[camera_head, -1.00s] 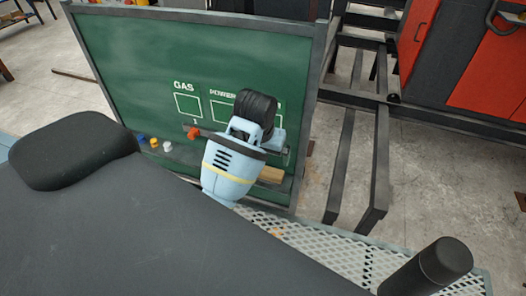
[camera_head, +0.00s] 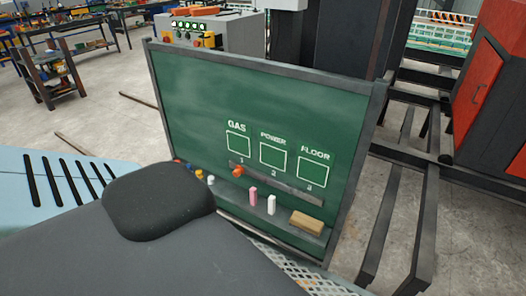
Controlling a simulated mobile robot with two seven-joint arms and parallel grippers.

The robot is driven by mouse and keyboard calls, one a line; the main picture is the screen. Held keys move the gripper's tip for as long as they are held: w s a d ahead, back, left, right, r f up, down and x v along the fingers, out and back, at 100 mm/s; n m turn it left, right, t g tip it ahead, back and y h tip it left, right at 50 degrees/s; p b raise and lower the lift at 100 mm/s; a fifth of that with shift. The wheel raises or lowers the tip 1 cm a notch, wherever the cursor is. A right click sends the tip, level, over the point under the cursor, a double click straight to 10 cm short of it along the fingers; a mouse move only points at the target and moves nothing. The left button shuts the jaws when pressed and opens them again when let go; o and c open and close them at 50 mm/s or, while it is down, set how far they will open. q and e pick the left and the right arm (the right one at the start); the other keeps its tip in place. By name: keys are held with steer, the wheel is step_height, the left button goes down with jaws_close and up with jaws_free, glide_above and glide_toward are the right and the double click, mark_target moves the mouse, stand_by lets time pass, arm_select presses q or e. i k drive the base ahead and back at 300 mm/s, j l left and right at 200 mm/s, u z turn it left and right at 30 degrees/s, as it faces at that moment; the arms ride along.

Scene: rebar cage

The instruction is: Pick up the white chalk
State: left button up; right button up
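A green chalkboard (camera_head: 190,105) in a grey frame stands in front of me, with a grey ledge (camera_head: 233,198) along its lower edge. A white chalk (camera_head: 272,205) stands upright on the ledge, between a pink chalk (camera_head: 253,196) and a tan eraser block (camera_head: 307,222). A smaller white piece (camera_head: 210,180) sits farther left on the ledge, beside yellow and blue pieces. Neither of my grippers is in view. A light blue slotted part of mine shows at the left, apart from the chalk in the picture.
The board bears boxes marked GAS, POWER and FLOOR, with an orange-red piece (camera_head: 238,171) on a narrow strip below them. Dark metal beams (camera_head: 385,215) stand to the right, with a red cabinet (camera_head: 488,85) beyond. A control box (camera_head: 205,35) stands behind the board.

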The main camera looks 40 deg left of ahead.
mark_target(272, 199)
steer(key=u, duration=1.4)
